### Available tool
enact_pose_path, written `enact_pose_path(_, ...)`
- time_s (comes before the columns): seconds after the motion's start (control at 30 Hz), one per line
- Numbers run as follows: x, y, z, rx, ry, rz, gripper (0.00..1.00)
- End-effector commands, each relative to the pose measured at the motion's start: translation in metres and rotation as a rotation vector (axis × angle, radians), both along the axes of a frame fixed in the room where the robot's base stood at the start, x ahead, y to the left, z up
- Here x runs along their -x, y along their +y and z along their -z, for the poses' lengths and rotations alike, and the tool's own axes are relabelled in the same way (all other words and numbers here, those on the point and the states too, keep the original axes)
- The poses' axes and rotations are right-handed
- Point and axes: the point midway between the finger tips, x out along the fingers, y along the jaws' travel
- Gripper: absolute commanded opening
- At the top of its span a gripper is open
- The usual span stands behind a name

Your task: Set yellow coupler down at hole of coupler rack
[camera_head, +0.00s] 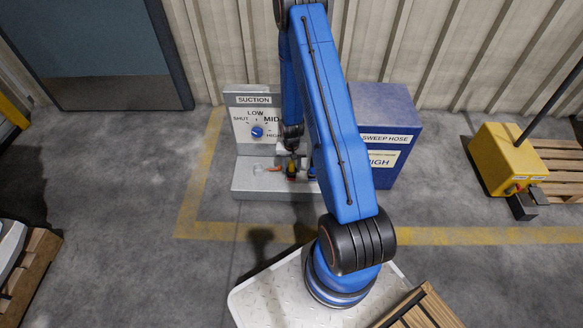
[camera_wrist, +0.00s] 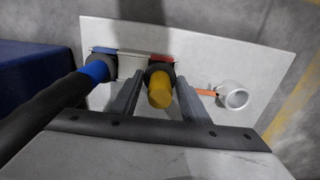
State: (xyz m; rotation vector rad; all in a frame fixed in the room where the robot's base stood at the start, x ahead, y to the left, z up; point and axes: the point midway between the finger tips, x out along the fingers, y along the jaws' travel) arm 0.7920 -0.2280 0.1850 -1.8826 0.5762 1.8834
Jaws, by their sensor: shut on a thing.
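The yellow coupler (camera_wrist: 160,92) is between the two fingers of my gripper (camera_wrist: 157,84) in the wrist view, and the gripper is shut on it. Its dark end is at the rack, just below a red strip. The coupler rack (camera_wrist: 131,65) is a light grey block with a blue strip at its left and the red strip at its right. The coupler covers the place below the red strip, so I cannot tell whether it is seated in a hole or just above one. In the head view, the yellow coupler (camera_head: 291,168) shows small beside my arm.
A black hose with a blue coupler (camera_wrist: 97,69) stands at the rack, left of my gripper. A white ring-shaped cup (camera_wrist: 235,95) with an orange bar lies to the right on the grey plate (camera_wrist: 225,50). The suction panel (camera_head: 244,143) and blue cabinet (camera_head: 398,120) stand behind.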

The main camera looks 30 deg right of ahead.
Motion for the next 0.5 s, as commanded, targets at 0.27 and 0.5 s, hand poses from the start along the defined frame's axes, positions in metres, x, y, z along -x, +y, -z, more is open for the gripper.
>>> enact_pose_path(0.27,0.0,0.0,0.001,0.0,0.0,0.0,0.22)
enact_pose_path(0.5,0.0002,0.0001,0.0065,-0.001,0.001,0.0,0.22)
